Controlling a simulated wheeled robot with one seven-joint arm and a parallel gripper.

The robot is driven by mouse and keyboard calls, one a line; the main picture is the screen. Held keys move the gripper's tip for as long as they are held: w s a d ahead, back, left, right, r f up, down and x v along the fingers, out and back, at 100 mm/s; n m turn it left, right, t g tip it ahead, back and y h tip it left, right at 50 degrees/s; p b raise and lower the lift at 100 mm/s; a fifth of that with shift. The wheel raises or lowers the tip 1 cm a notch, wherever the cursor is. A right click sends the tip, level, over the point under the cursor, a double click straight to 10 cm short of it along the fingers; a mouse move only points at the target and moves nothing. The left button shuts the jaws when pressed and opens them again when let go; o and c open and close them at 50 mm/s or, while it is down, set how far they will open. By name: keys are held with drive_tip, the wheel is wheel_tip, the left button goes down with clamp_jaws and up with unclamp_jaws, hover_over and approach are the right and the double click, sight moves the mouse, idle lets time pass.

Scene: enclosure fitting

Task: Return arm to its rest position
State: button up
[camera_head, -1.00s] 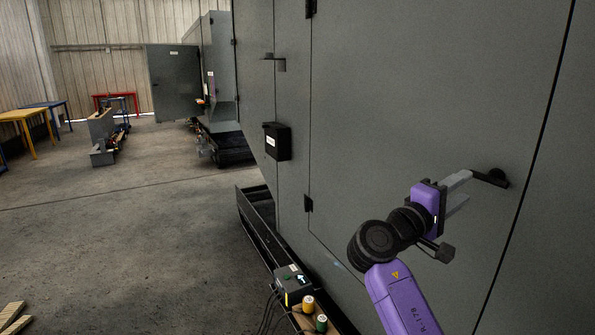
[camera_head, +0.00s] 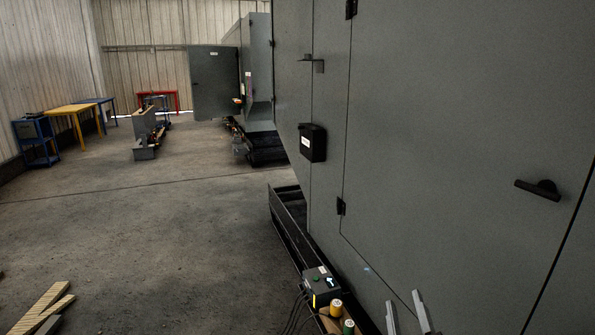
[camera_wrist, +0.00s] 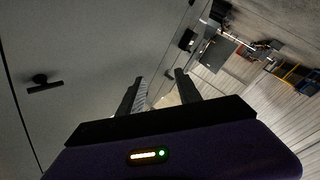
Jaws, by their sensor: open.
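My gripper (camera_head: 408,312) shows only as two grey fingertips at the bottom edge of the head view, right of centre. The rest of my arm is out of that view. In the wrist view my gripper (camera_wrist: 158,82) has its two dark fingers spread apart with nothing between them. The grey enclosure door (camera_head: 450,130) fills the right side of the head view and looks closed. Its dark handle (camera_head: 538,190) is well above and to the right of my fingers, apart from them. The handle also shows at the left of the wrist view (camera_wrist: 43,84).
A black box (camera_head: 312,142) is fixed to the enclosure wall. A control box (camera_head: 320,285) with cables and two small cylinders stands low beside my fingers. Wooden planks (camera_head: 42,305) lie at lower left. The concrete floor (camera_head: 150,220) is open at left; tables stand far back.

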drive_tip(key=s+f+m+g+y, duration=0.1)
drive_tip(key=s+f+m+g, duration=0.1)
drive_tip(key=s, duration=1.9)
drive_tip(key=s+f+m+g+y, duration=0.1)
drive_tip(key=s+f+m, duration=0.3)
drive_tip(key=s, duration=1.7)
drive_tip(key=shift+s+a+f+g+y, duration=0.35)
drive_tip(key=shift+f+g, duration=0.15)
drive_tip(key=shift+f, duration=0.4)
drive_tip(key=shift+c, duration=0.4)
